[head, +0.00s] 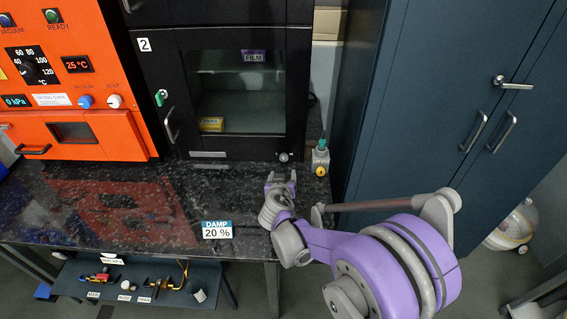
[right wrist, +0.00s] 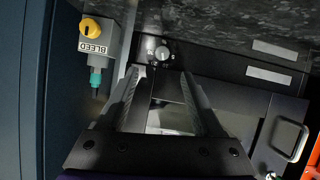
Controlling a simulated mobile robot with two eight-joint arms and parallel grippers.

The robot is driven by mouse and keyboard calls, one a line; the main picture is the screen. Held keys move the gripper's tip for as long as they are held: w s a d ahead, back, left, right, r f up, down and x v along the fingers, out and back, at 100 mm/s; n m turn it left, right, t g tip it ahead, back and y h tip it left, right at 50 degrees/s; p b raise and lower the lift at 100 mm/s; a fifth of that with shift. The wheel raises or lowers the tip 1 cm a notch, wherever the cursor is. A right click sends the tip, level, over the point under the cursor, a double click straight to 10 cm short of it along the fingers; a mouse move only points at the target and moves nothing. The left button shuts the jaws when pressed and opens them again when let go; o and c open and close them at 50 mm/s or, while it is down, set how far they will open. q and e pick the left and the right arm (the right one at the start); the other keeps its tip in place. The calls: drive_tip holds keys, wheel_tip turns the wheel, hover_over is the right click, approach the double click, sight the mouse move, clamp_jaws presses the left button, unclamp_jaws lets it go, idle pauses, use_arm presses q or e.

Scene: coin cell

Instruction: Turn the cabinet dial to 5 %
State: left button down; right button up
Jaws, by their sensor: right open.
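The black cabinet (head: 240,90) stands at the back of the counter, marked 2, with a glass door. Its small round dial (head: 284,157) is on the lower front, near the right corner. In the right wrist view the dial (right wrist: 162,53) shows as a grey knob just beyond the fingertips. My right gripper (head: 281,178) is open and empty, in front of the dial and apart from it as far as I can tell. It also shows in the right wrist view (right wrist: 160,75). A sign (head: 217,230) reads DAMP 20 %. My left gripper is out of view.
A grey bleed valve with a yellow knob (head: 321,171) stands close to the right of the dial; the right wrist view shows its yellow knob (right wrist: 92,29). An orange oven (head: 75,130) is at left. A dark blue locker (head: 430,110) is at right. The counter (head: 130,205) is mostly clear.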

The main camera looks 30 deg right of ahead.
sight(284, 159)
drive_tip(key=shift+w+d+f, duration=0.15)
drive_tip(key=shift+w+f, duration=0.1)
drive_tip(key=shift+w, duration=0.2)
drive_tip(key=shift+w+d+f, duration=0.1)
drive_tip(key=shift+w+f, duration=0.1)
drive_tip(key=shift+w, duration=0.2)
drive_tip(key=x, duration=1)
drive_tip(key=shift+w+d+r, duration=0.1)
drive_tip(key=shift+w+d, duration=0.15)
drive_tip(key=shift+w, duration=0.05)
clamp_jaws()
